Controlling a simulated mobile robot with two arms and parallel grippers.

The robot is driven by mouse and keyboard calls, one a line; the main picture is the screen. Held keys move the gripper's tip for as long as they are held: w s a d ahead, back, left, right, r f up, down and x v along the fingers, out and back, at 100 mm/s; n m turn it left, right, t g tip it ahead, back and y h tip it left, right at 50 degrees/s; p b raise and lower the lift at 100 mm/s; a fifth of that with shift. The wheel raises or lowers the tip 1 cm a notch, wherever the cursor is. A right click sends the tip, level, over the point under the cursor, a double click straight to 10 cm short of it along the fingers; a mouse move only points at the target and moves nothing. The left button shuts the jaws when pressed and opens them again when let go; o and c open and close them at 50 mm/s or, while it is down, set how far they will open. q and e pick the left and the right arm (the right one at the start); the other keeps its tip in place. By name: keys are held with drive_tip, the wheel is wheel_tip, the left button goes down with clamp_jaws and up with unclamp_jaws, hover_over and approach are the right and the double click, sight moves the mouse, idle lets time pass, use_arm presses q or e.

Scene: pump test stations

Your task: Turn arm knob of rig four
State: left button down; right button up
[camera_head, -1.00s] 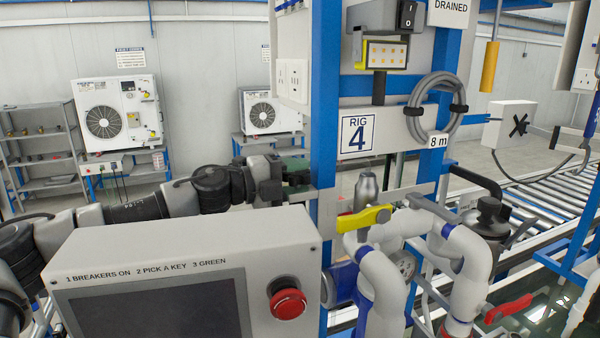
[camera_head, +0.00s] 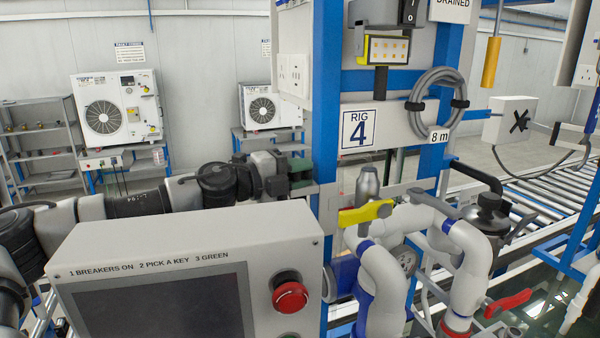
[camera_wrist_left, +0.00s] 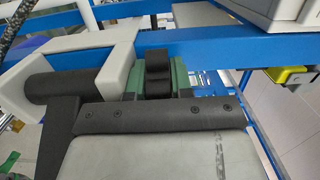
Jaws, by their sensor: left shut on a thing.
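The rig four frame has blue posts and a RIG 4 sign (camera_head: 358,129) in the head view. My left arm comes in from the left, and my left gripper (camera_head: 290,182) is at the rig's left post, behind the grey panel. In the left wrist view a black knob (camera_wrist_left: 156,72) sits on a green housing (camera_wrist_left: 181,80) beside a blue beam. My left gripper (camera_wrist_left: 150,92) is shut on this knob, with its dark pads around it. In the head view the knob is mostly hidden by the gripper. My right gripper is not in view.
A grey panel with a screen (camera_head: 160,305) and a red stop button (camera_head: 290,296) stands close in front. White pipes (camera_head: 380,275) with a yellow lever (camera_head: 365,212) and red handle (camera_head: 507,303) stand to the right. A roller conveyor (camera_head: 555,190) runs behind.

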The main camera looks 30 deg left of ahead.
use_arm(q)
drive_tip(key=shift+d+r+n+t+y, duration=0.1)
drive_tip(key=shift+n+t+y, duration=0.7)
drive_tip(key=shift+y, duration=0.4)
drive_tip(key=shift+w+n+t+y, duration=0.1)
drive_tip(key=shift+n+t+y, duration=0.5)
drive_tip(key=shift+n+y, duration=0.65)
drive_tip(key=c, duration=1)
unclamp_jaws()
drive_tip(key=shift+m, duration=0.25)
